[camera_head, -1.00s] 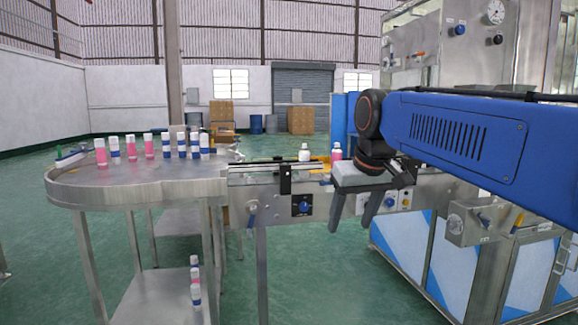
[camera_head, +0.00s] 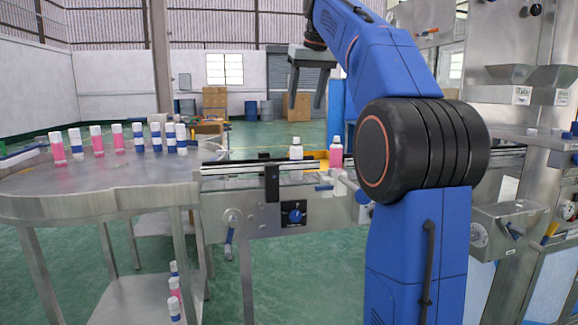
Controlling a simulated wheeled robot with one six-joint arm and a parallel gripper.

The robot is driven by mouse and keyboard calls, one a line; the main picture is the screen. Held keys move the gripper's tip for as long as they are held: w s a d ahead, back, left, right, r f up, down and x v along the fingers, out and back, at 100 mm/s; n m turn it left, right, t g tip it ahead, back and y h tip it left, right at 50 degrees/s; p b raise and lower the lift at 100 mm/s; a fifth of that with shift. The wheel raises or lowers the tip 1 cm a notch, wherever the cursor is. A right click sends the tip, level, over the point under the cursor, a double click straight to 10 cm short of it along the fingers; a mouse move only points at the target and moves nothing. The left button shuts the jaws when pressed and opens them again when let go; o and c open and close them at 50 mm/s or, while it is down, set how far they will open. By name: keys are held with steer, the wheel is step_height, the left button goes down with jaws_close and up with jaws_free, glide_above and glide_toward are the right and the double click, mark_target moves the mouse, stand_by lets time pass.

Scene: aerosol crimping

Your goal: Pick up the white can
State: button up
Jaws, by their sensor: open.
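The white can (camera_head: 296,150) stands upright on the conveyor (camera_head: 232,170), behind its front rail, in the camera_head view. A pink can with a white top (camera_head: 336,153) stands just right of it. My gripper (camera_head: 305,101) hangs above and behind the white can in the picture, with its two fingers pointing down. The fingers are spread apart with nothing between them. There is a clear gap between the fingertips and the can's top.
A round steel table (camera_head: 130,190) at the left carries several pink and blue cans with white caps. Steel machinery (camera_head: 510,90) stands at the right. A black bracket and a control box with a blue knob (camera_head: 294,214) sit on the conveyor's front.

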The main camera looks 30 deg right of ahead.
mark_target(298, 141)
steer(key=x, duration=1.1)
steer(key=shift+w+f, duration=0.2)
steer(key=shift+f, duration=0.15)
steer(key=shift+x, duration=2.75)
steer(key=shift+s, duration=0.2)
steer(key=c, duration=1.4)
